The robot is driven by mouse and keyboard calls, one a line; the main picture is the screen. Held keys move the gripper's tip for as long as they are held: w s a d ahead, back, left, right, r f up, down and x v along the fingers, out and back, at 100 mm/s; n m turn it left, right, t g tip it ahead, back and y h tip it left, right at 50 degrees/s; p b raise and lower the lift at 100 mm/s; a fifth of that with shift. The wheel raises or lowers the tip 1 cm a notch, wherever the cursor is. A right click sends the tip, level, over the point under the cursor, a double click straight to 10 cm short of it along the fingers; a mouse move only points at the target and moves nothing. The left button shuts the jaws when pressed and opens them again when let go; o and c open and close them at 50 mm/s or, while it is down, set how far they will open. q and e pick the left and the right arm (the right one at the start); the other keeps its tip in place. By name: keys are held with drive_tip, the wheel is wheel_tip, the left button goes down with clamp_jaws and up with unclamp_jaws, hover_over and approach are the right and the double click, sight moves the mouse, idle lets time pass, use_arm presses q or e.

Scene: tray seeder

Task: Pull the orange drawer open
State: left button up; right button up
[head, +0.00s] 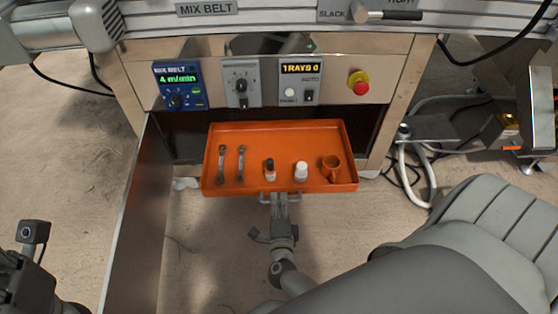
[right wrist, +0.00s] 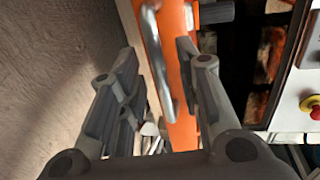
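The orange drawer (head: 280,129) stands out from the front of the steel cabinet in the head view, its inside visible from above. Its front bar handle (head: 297,198) is partly hidden by my right gripper (head: 280,199), which is at the drawer's front. In the right wrist view the grey bar handle (right wrist: 160,65) runs along the orange front (right wrist: 178,50). It lies between the two separated fingers of my right gripper (right wrist: 158,80), with a gap on each side. Dark parts of my left arm show at the head view's lower left; its fingertips cannot be made out.
In the drawer lie two wrenches (head: 240,163), a dark-topped small bottle (head: 270,170), a white bottle (head: 301,171) and an orange mug (head: 331,168). A steel door panel (head: 135,230) stands open on the left. A red emergency button (head: 359,86) is above.

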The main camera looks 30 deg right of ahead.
drive_tip(key=v, duration=1.2)
drive_tip(key=shift+f, duration=0.1)
